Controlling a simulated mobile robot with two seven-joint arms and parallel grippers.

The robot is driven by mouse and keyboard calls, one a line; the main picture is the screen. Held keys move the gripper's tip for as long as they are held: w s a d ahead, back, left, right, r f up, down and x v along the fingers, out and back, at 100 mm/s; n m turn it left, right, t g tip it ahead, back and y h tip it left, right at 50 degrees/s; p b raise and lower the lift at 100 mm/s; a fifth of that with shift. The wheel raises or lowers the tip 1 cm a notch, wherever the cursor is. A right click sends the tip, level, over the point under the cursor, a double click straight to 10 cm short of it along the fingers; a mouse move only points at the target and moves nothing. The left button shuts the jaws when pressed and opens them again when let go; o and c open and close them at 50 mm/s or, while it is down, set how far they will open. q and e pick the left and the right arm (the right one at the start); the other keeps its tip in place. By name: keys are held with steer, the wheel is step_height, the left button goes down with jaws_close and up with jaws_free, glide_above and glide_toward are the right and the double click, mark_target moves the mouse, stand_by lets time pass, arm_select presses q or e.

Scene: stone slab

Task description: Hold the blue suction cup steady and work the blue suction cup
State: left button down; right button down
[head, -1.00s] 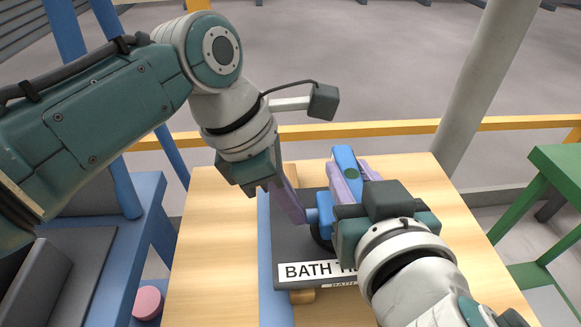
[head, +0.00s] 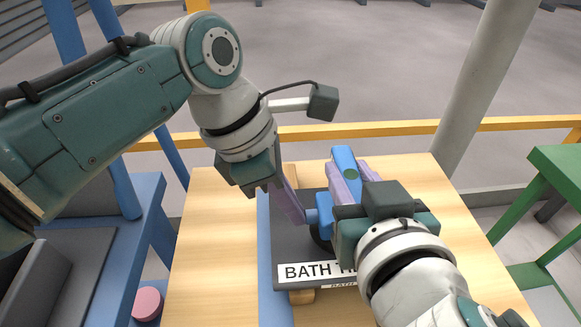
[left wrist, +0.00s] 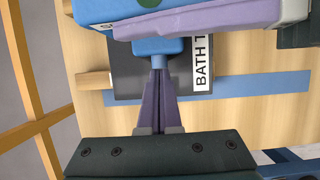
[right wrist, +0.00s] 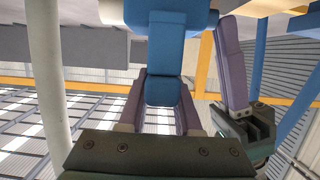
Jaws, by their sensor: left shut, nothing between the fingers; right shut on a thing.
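The blue suction cup (head: 345,163) stands over a dark grey slab (head: 285,240) labelled "BATH". A dark round pad shows under its blue body. My right gripper (head: 352,180) is shut on its blue upper part, with one purple finger on each side; the right wrist view shows this blue part (right wrist: 165,60) between the fingers. My left gripper (head: 300,218) is shut with nothing between its fingers. Its fingertips (left wrist: 160,75) are at a small blue piece on the cup's left side (left wrist: 158,47); I cannot tell whether they touch it.
The slab lies on a light wooden table (head: 215,230) with a blue strip (head: 275,310) along it. A blue stand (head: 150,190) is at the left with a pink disc (head: 147,303) low beside it. A green table (head: 560,170) is at the right. A yellow rail (head: 400,128) runs behind.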

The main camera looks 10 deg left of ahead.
arm_select(q)
steer(key=shift+d+r, duration=0.2)
steer(key=shift+d, duration=0.15)
steer(key=s+a+r, duration=0.2)
steer(key=a+r, duration=0.6)
steer(key=r, duration=0.1)
steer(key=shift+s, duration=0.2)
steer(key=shift+a, duration=0.1)
stand_by(0.5)
steer(key=w+a+r+m+t+y, duration=0.2)
steer(key=w+m+t, duration=0.3)
steer(key=m, duration=0.6)
steer(key=s+f+m+h, duration=0.2)
steer(key=s+f+m, duration=0.1)
steer(key=s+m, duration=0.5)
steer(key=s, duration=0.2)
steer(key=shift+s+d+f, duration=0.3)
steer(key=shift+s+f, duration=0.05)
steer(key=shift+s, duration=0.05)
